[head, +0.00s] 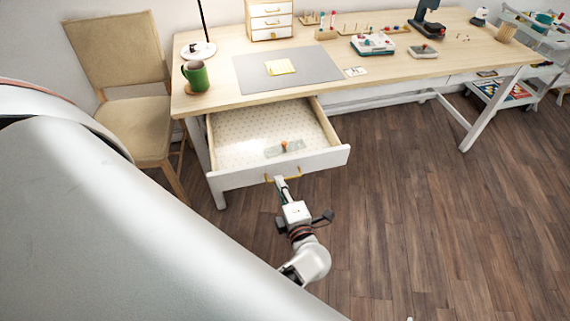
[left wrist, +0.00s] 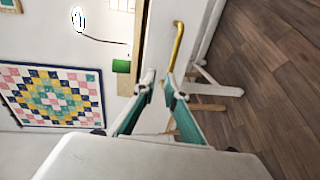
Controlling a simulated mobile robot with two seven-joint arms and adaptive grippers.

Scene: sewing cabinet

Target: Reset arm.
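My left gripper (head: 279,181) is at the brass handle (head: 297,174) on the front of the pulled-out white drawer (head: 222,182). In the left wrist view its two teal-sided fingers (left wrist: 161,85) stand slightly apart, with a gap between their tips. The brass handle (left wrist: 178,45) runs down to the fingertips there; whether it lies between them or just beyond is hard to tell. No gap at the handle shows in the head view. My right gripper is not in view.
The wooden desk (head: 215,97) stands above the drawer. A chair (head: 130,115) is at left. The drawer holds a small clear item with an orange knob (head: 284,146). Wooden floor (head: 420,230) is clear at right.

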